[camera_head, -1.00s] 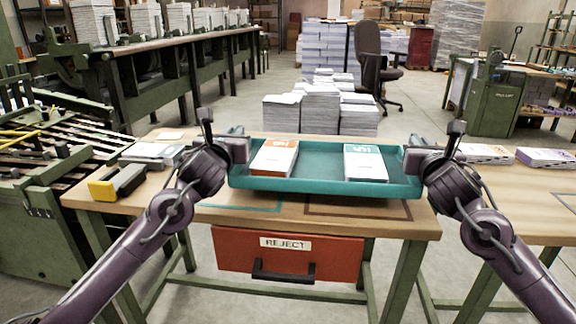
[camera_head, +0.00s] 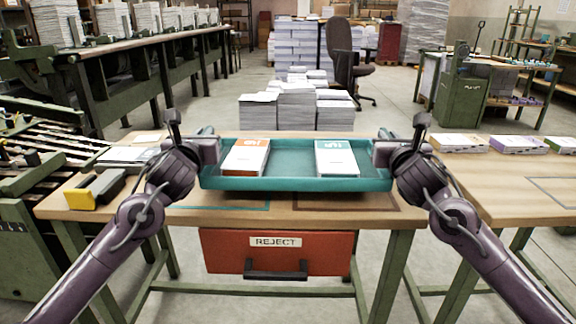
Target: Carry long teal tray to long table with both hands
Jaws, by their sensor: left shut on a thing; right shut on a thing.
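The long teal tray (camera_head: 290,183) is level in front of me, over the wooden table with the red reject drawer. An orange-and-white booklet stack (camera_head: 246,157) lies in its left part and a teal-and-white booklet stack (camera_head: 337,159) in its right part. My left gripper (camera_head: 210,150) is shut on the tray's left end. My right gripper (camera_head: 382,152) is shut on its right end. The fingertips are partly hidden by the wrists. A second wooden table (camera_head: 505,180) on the right may be the long table; I cannot tell.
A yellow-and-black stapler-like tool (camera_head: 95,190) and papers (camera_head: 128,155) lie on the near table's left side. Several booklet stacks (camera_head: 459,142) lie on the right table. Paper piles (camera_head: 296,108) stand behind. A green machine (camera_head: 40,160) is at left. The floor at right is open.

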